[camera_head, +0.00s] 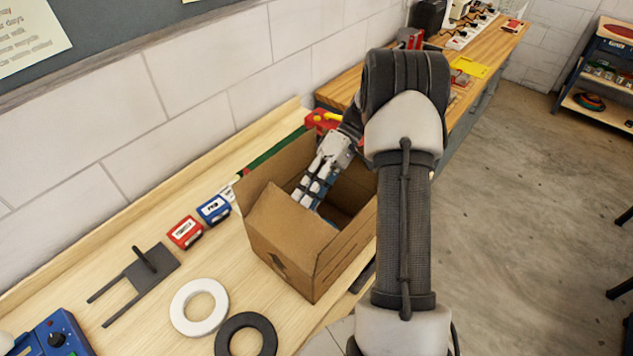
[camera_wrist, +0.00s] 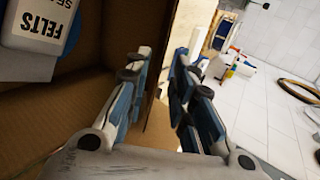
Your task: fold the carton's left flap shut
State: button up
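The brown cardboard carton (camera_head: 345,255) stands open on the wooden bench. A flap (camera_head: 290,222) on its left side, nearest the camera, slopes inward over part of the opening. My gripper (camera_head: 308,188) reaches down at the carton's opening, beyond this flap's upper edge. In the wrist view, the two blue-and-grey fingers of my gripper (camera_wrist: 163,60) stand apart. Cardboard (camera_wrist: 156,132) shows in and behind the gap between them; I cannot tell if they touch it. A container labelled FELTS (camera_wrist: 35,30) is inside the carton. My arm hides the carton's right side.
A blue box (camera_head: 214,209) and a red box (camera_head: 185,232) stand left of the carton. A dark forked plate (camera_head: 150,270), a white ring (camera_head: 199,306) and a black ring (camera_head: 246,336) lie in front. The wall runs behind the bench. Open floor (camera_head: 510,200) lies right.

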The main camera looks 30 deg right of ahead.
aim_at(297, 210)
jog(key=v, duration=0.3)
jog(key=shift+d+r, duration=0.15)
jog(key=shift+d, duration=0.05)
jog(key=shift+c, duration=0.3)
jog(key=shift+a, duration=0.1)
jog(key=shift+c, duration=0.6)
jog(key=a+n+h, duration=0.1)
jog(key=a, duration=0.1)
jog(key=s+a+r+n+g+h, duration=0.1)
jog(key=a+n+g+h+b, duration=0.1)
jog(key=a+h, duration=0.1)
jog(key=shift+s+a+r, duration=0.25)
jog(key=shift+s+a, duration=0.05)
jog(key=shift+s, duration=0.05)
grip_shut()
jog(key=s+a+r+n+t+h+b, duration=0.3)
jog(key=a+r+n+t+h, duration=0.6)
jog(key=n+h, duration=0.5)
jog(key=w+d+f+b, duration=0.1)
jog(key=d+f, duration=0.1)
jog(key=f, duration=0.2)
jog(key=d+f+g+b, duration=0.1)
jog(key=d+f+b, duration=0.1)
jog(key=f, duration=0.2)
jog(key=w+d+f+n+g+b, duration=0.1)
jog(key=d+f, duration=0.1)
jog(key=f, duration=0.2)
jog(key=shift+w+d+f+y+b, duration=0.2)
jog(key=shift+w+y+b, duration=0.1)
jog(key=shift+w, duration=0.05)
